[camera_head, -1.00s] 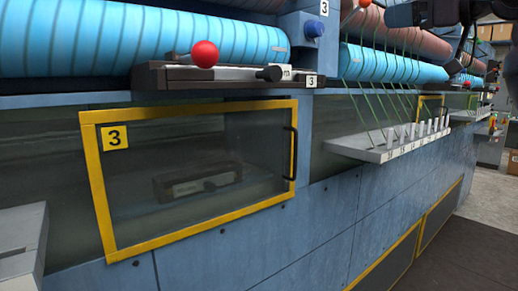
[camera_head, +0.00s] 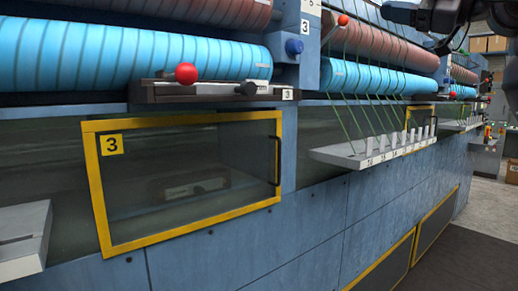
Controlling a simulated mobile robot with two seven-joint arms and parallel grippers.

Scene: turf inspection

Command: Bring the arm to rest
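A dark part of my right arm (camera_head: 437,16) shows at the top right edge, in front of the far end of the machine. It is cut off by the frame, and no fingertips can be made out on it, so I cannot tell whether that gripper is open or shut. It appears clear of the rollers and shelves. My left arm and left gripper are not in view.
A long blue machine fills the view. It has a yellow-framed window (camera_head: 185,220) marked 3, blue rollers (camera_head: 130,50), a red knob (camera_head: 186,73) and a white shelf (camera_head: 350,155) with several pegs. Dark floor (camera_head: 440,262) lies open at the lower right.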

